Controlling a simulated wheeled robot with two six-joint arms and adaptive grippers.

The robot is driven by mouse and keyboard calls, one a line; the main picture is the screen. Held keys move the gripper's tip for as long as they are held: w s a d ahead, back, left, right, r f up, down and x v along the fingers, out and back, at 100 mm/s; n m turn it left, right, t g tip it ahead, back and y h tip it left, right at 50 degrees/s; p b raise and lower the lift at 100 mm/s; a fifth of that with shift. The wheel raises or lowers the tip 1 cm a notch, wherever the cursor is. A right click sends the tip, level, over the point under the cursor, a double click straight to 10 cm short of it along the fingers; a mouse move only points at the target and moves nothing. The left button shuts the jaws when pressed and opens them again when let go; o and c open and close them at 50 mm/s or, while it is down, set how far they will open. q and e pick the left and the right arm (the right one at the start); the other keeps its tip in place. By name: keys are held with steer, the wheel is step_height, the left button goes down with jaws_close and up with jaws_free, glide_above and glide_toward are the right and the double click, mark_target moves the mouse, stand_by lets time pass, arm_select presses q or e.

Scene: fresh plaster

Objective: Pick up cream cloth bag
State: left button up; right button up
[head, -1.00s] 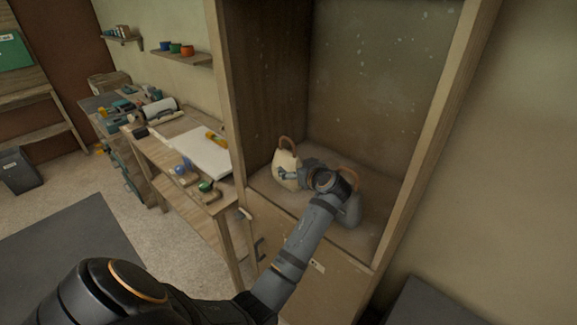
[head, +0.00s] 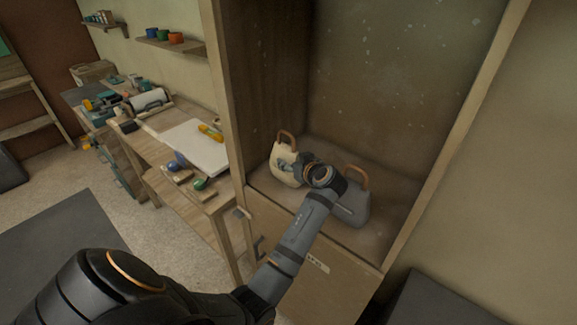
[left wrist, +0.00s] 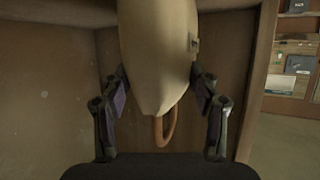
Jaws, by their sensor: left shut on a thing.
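The cream cloth bag (head: 284,168) with a brown loop handle stands in the open cabinet in the head view, on the left of its shelf. My left gripper (head: 291,167) reaches in from the front right and is shut on the bag. In the left wrist view the bag (left wrist: 158,50) fills the middle, with its handle pointing down the picture. The fingers of the gripper (left wrist: 158,95) press on both its sides. Whether the bag touches the shelf is hard to tell. My right gripper is out of view.
A grey bag (head: 354,207) with a brown handle stands just right of my left wrist on the same shelf (head: 385,215). The cabinet's side posts frame the opening. A workbench (head: 160,130) with paper and tools stands to the left.

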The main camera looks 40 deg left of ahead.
mark_target(293, 135)
arm_select(q)
steer(key=shift+f, duration=0.4)
steer(key=shift+r, duration=0.15)
step_height(293, 135, up, 10)
steer(key=b, duration=0.2)
steer(key=shift+f+b, duration=0.25)
steer(key=shift+b, duration=0.15)
steer(key=shift+c, duration=0.8)
steer(key=shift+r, duration=0.3)
steer(key=shift+w, duration=0.1)
